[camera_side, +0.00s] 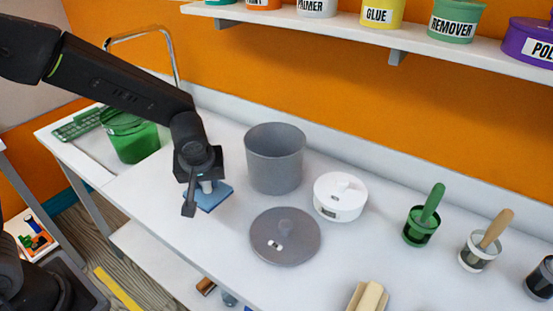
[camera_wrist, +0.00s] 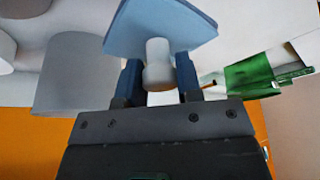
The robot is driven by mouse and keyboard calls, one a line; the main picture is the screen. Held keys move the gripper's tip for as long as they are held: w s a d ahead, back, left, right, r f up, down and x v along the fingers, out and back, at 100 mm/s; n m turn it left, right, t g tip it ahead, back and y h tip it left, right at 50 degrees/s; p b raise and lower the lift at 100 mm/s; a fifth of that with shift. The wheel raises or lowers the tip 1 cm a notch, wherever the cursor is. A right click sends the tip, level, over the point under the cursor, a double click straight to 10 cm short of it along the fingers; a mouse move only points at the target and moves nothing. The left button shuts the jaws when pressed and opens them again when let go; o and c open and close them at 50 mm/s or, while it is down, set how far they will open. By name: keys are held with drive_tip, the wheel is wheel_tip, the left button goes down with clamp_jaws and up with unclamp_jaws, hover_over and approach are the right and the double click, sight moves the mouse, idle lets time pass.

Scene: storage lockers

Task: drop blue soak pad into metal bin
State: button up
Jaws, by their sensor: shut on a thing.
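The blue soak pad (camera_side: 208,196) is a flat square with a pale knob on top. In the side view it is at my gripper (camera_side: 199,192), left of the metal bin. In the wrist view the pad (camera_wrist: 165,25) lies beyond the fingertips, and its white knob (camera_wrist: 158,65) is between the two fingers of my gripper (camera_wrist: 158,80), which is shut on it. I cannot tell whether the pad touches the table. The grey metal bin (camera_side: 274,160) stands upright and open-topped. It also shows at the left in the wrist view (camera_wrist: 75,75).
A grey round lid (camera_side: 285,236) lies in front of the bin, and a white round container (camera_side: 340,197) is to its right. A green tub (camera_side: 131,135) stands behind my arm. Green (camera_side: 422,224) and clear (camera_side: 480,250) brush jars are at the right. A shelf with paint tins overhangs the back.

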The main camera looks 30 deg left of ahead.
drive_tip(key=w+a+r+m+t+h, duration=0.1)
drive_tip(key=w+a+r+m+h, duration=0.1)
drive_tip(key=w+a+r+m, duration=0.45)
drive_tip(key=w+d+r+m+h, duration=0.1)
drive_tip(key=w+d+r+m, duration=0.1)
drive_tip(key=w+d+r, duration=1)
wheel_tip(320, 180, down, 7)
drive_tip(key=w+d, duration=0.1)
drive_tip(key=shift+w+d+f, duration=0.2)
drive_tip(key=o, duration=1)
